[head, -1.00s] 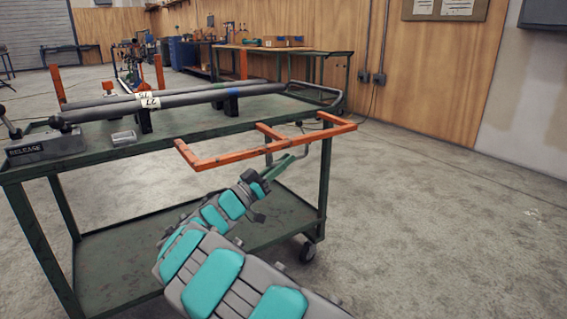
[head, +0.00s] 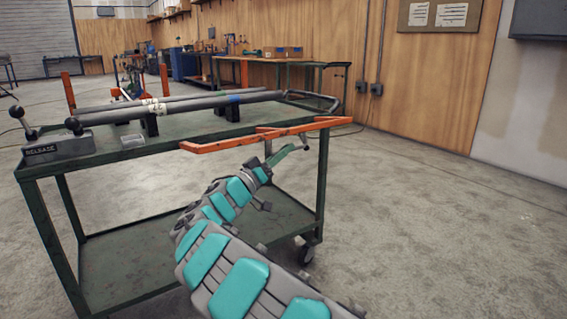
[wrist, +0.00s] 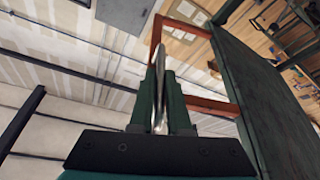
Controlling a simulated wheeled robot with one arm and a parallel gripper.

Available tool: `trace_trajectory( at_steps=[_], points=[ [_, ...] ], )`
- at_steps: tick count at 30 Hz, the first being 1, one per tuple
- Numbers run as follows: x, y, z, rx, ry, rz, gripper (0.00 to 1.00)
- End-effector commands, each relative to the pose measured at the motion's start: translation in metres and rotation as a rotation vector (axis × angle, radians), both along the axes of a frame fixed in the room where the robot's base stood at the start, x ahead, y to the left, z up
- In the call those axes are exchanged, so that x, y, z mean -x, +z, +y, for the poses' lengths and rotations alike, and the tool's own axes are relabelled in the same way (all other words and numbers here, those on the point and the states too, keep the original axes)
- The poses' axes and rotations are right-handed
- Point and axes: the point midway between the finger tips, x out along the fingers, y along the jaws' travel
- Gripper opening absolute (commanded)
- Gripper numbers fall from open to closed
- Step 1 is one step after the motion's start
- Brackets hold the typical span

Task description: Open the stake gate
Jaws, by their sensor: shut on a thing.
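The stake gate seems to be the orange bar frame (head: 230,142) along the front edge of the green cart's top. It looks nearly flat and edge-on in the head view. Its orange bars also show in the wrist view (wrist: 213,106). My gripper (head: 302,147) is below the frame's right part, at a thin grey metal piece by the frame. In the wrist view my gripper's green fingers (wrist: 161,100) are shut on this thin metal piece (wrist: 159,75). How it joins the frame is hard to see.
The green cart (head: 110,185) carries long grey pipes (head: 190,107) on black supports. A grey box (head: 60,150) marked RELEASE with a ball-ended lever stands at its left end. Open concrete floor lies right of the cart. A workbench (head: 285,60) stands behind.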

Motion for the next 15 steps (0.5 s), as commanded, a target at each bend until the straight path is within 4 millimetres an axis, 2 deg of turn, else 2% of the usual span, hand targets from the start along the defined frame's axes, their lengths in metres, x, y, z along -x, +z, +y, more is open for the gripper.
trace_trajectory(
  at_steps=[1,6,15],
  points=[
    [0.001,0.009,0.000,0.016,0.000,0.013,0.00],
    [0.001,0.026,0.001,0.075,0.001,0.098,0.00],
    [-0.001,0.044,0.002,0.141,0.002,0.199,0.00]
  ],
)
